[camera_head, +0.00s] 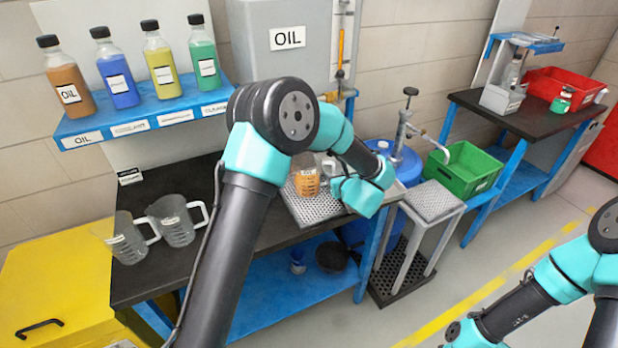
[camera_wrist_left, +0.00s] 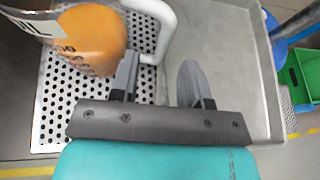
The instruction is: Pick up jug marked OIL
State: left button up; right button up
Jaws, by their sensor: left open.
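The jug (camera_head: 307,182) holds orange liquid and stands on a perforated metal tray (camera_head: 300,209) at the bench's right end. In the left wrist view the jug (camera_wrist_left: 92,38) shows part of its label and its white handle (camera_wrist_left: 158,22). My left gripper (camera_wrist_left: 160,82) is open, its two fingers near the lower part of the handle, one on each side in the picture. I cannot tell whether they touch it. In the head view my left wrist hides the fingers. My right arm shows at the lower right, but its gripper is out of view.
Two empty clear jugs (camera_head: 173,221) stand on the bench's left. A blue shelf (camera_head: 100,133) holds several bottles, with an orange OIL bottle (camera_head: 68,85) at the left. A grey OIL tank (camera_head: 283,50) rises behind the tray. A green crate (camera_head: 466,168) stands to the right.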

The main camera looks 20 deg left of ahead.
aim_at(333, 174)
pick_arm(q)
jog(key=x, duration=0.4)
jog(key=shift+w+a+f, duration=0.2)
jog(key=shift+w, duration=0.1)
jog(key=shift+c, duration=0.2)
grip_shut()
